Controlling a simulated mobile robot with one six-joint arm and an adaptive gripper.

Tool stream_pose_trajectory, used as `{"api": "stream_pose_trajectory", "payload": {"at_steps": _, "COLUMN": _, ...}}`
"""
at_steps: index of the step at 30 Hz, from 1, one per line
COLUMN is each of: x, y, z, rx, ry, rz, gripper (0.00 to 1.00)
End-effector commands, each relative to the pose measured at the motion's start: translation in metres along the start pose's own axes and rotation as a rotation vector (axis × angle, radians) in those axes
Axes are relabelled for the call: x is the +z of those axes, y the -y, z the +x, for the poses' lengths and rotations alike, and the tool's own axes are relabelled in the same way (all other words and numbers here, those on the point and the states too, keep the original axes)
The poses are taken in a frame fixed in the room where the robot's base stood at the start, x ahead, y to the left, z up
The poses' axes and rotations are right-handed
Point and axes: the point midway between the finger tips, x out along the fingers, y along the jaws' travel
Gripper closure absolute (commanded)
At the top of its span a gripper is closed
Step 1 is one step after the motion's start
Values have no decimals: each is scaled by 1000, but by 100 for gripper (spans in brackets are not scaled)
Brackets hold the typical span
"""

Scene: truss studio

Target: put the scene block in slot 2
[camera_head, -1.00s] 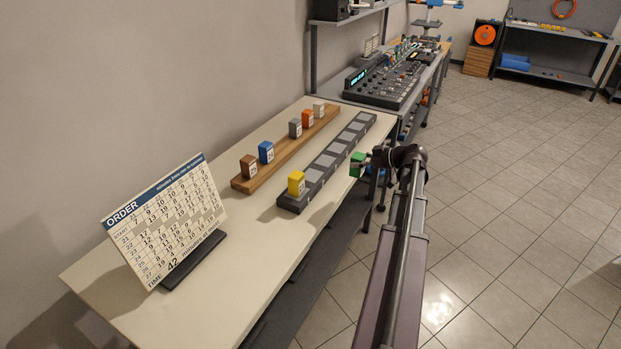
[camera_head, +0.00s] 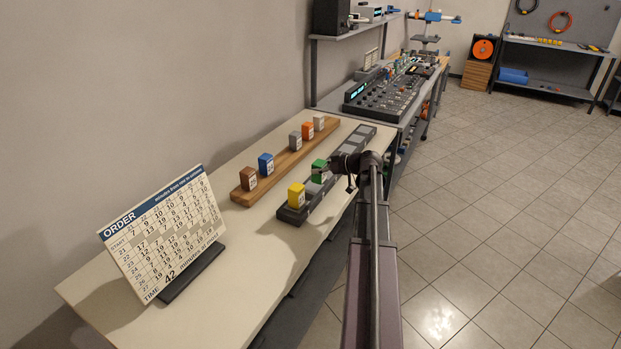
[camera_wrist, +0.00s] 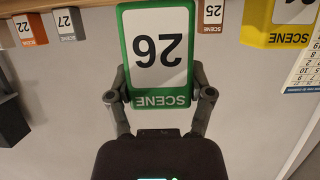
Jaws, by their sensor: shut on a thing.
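My gripper (camera_wrist: 160,98) is shut on the green block (camera_wrist: 174,12), whose white label reads SCENE 26 upside down in the wrist view. In the head view the green block (camera_head: 319,171) is over or at the dark slotted strip (camera_head: 361,135), just beyond the yellow block (camera_head: 296,195). The yellow block stands in the strip's near end and also shows in the wrist view (camera_wrist: 290,38). I cannot tell whether the green block touches the strip. Several grey slot pads show beyond my gripper; my arm hides part of the strip.
A wooden rack (camera_head: 243,193) behind the strip holds brown (camera_head: 248,178), blue (camera_head: 266,163), grey (camera_head: 295,141), orange (camera_head: 308,131) and light grey (camera_head: 319,122) blocks. An ORDER board (camera_head: 165,230) stands at the near left. A mixing console (camera_head: 385,95) stands beyond the table.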

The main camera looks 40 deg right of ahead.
Motion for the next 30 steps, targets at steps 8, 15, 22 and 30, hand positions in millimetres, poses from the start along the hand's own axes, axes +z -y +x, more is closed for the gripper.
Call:
{"api": "stream_pose_trajectory", "payload": {"at_steps": 8, "x": -3, "y": 1, "z": 11, "rx": 1, "ry": 0, "rz": 0, "gripper": 84}}
{"api": "stream_pose_trajectory", "payload": {"at_steps": 15, "x": -3, "y": 1, "z": 11, "rx": 1, "ry": 0, "rz": 0, "gripper": 84}}
{"api": "stream_pose_trajectory", "payload": {"at_steps": 22, "x": -5, "y": 2, "z": 26, "rx": 1, "ry": 0, "rz": 0, "gripper": 84}}
{"api": "stream_pose_trajectory", "payload": {"at_steps": 30, "x": 19, "y": 2, "z": 33, "rx": 2, "ry": 0, "rz": 1, "gripper": 84}}
